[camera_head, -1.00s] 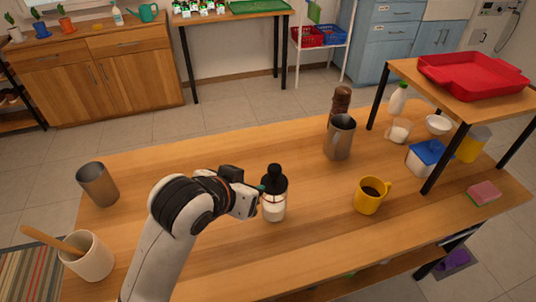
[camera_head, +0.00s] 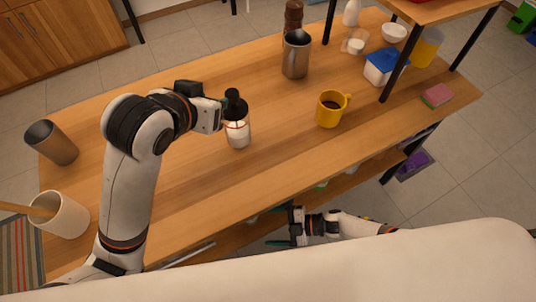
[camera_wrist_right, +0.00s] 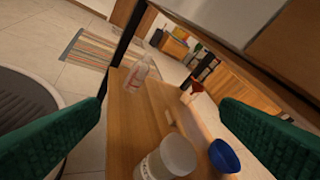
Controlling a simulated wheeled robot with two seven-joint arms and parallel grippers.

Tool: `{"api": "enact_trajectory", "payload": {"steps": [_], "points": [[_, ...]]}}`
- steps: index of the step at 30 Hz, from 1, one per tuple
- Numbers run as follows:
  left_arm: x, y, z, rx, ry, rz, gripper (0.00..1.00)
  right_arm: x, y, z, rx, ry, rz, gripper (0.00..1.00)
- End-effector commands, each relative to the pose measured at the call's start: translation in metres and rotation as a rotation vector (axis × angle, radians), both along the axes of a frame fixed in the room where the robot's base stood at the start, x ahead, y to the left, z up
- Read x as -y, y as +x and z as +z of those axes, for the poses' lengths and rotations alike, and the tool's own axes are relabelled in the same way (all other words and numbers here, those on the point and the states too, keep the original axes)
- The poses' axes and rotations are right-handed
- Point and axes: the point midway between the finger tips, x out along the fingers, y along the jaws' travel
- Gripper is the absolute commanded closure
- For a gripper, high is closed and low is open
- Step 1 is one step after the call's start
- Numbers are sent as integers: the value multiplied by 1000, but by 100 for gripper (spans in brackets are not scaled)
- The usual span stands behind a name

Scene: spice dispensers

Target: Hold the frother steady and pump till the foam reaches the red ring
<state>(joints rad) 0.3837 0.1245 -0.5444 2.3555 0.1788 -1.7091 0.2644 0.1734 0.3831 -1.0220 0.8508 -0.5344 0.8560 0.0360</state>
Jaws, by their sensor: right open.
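The frother (camera_head: 237,132) is a clear jar with white liquid, a thin red ring and a black lid with a knob. It stands upright on the wooden table (camera_head: 180,200). My left gripper (camera_head: 224,114) is at the frother's left side, just under the lid; its fingers are mostly hidden, so I cannot tell whether they grip it. My right gripper (camera_head: 284,228) is low beyond the table's front edge, away from the frother. In the right wrist view its green fingers (camera_wrist_right: 160,115) are wide apart with nothing between them.
A yellow mug (camera_head: 330,110) and a steel pitcher (camera_head: 296,58) stand right of the frother. A steel cup (camera_head: 52,143) and a utensil crock (camera_head: 62,215) are at left. The right wrist view shows a lower shelf with a pale jar (camera_wrist_right: 170,158) and blue bowl (camera_wrist_right: 224,156).

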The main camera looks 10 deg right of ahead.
Motion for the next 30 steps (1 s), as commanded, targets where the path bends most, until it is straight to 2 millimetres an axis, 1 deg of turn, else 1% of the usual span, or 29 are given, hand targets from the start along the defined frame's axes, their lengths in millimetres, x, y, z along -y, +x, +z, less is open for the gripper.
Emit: {"api": "enact_trajectory", "payload": {"steps": [1, 3, 5, 6, 8, 9, 11, 12, 13, 14, 15, 17, 18, 20, 21, 22, 23, 24, 25, 28, 30], "points": [[0, 0, 0, 0, 0, 0, 64, -12, -18, 17, 34, 52, 136, 14], [0, 0, 0, 0, 0, 0, 64, -30, -46, 40, 64, 143, 273, 14], [0, 0, 0, 0, 0, 0, 64, -47, -68, 61, 91, 231, 358, 14], [0, 0, 0, 0, 0, 0, 64, -58, -81, 77, 112, 294, 405, 14], [0, 0, 0, 0, 0, 0, 64, -74, -98, 104, 152, 399, 459, 14], [0, 0, 0, 0, 0, 0, 64, -83, -106, 125, 187, 472, 484, 14], [0, 0, 0, 0, 0, 0, 64, -95, -113, 157, 250, 585, 504, 14], [0, 0, 0, 0, 0, 0, 64, -100, -114, 178, 298, 659, 504, 14], [0, 0, 0, 0, 0, 0, 64, -103, -114, 194, 333, 711, 499, 14], [0, 0, 0, 0, 0, 0, 64, -105, -113, 209, 371, 760, 490, 14], [0, 0, 0, 0, 0, 0, 64, -107, -110, 229, 420, 822, 472, 14], [0, 0, 0, 0, 0, 0, 64, -107, -105, 256, 491, 907, 438, 14], [0, 0, 0, 0, 0, 0, 64, -106, -101, 273, 536, 956, 407, 14], [0, 0, 0, 0, 0, 0, 64, -103, -92, 297, 591, 1015, 345, 14], [0, 0, 0, 0, 0, 0, 64, -100, -83, 312, 618, 1041, 291, 14], [0, 0, 0, 0, 0, 0, 64, -99, -74, 322, 625, 1046, 241, 14], [0, 0, 0, 0, 0, 0, 64, -97, -63, 328, 616, 1039, 183, 14], [0, 0, 0, 0, 0, 0, 64, -95, -48, 332, 585, 1015, 112, 14], [0, 0, 0, 0, 0, 0, 64, -94, -37, 332, 555, 990, 64, 14], [0, 0, 0, 0, 0, 0, 64, -87, -2, 327, 432, 907, -92, 14], [0, 0, 0, 0, 0, 0, 64, -79, 23, 319, 328, 850, -208, 14]]}}
